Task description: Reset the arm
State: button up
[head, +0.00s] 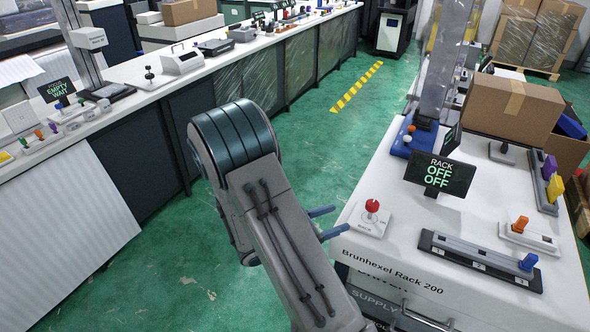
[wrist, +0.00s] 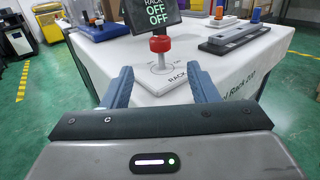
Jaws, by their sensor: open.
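My arm reaches forward over the green floor in the head view. My gripper (head: 329,221) is at the front left edge of the white Brunhexel Rack 200 bench (head: 450,228). Its two blue fingers are apart and nothing is between them. In the wrist view my gripper (wrist: 160,88) points at the bench. A red mushroom button (wrist: 160,44) on a white plate stands beyond the fingertips, in line with the gap. The red button (head: 372,206) is also clear in the head view, apart from the fingers. A black display (head: 440,174) behind it reads RACK OFF OFF.
A long counter with devices (head: 205,50) runs along the left. The green floor (head: 325,130) between is clear.

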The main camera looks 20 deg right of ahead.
jog(key=s+a+r+m+g+y, duration=0.1)
jog(key=s+r+m+g+y, duration=0.15)
jog(key=s+m+y, duration=0.2)
jog(key=s+a+r+m+g+y, duration=0.2)
jog(key=s+m+g+y, duration=0.15)
jog(key=s+m, duration=0.25)
jog(key=s+a+r+m+t+y, duration=0.2)
jog(key=a+r+m+t+y, duration=0.5)
jog(key=a+y, duration=0.3)
jog(key=shift+a+m+t, duration=0.3)
jog(key=shift+m+t, duration=0.1)
jog(key=shift+m, duration=0.25)
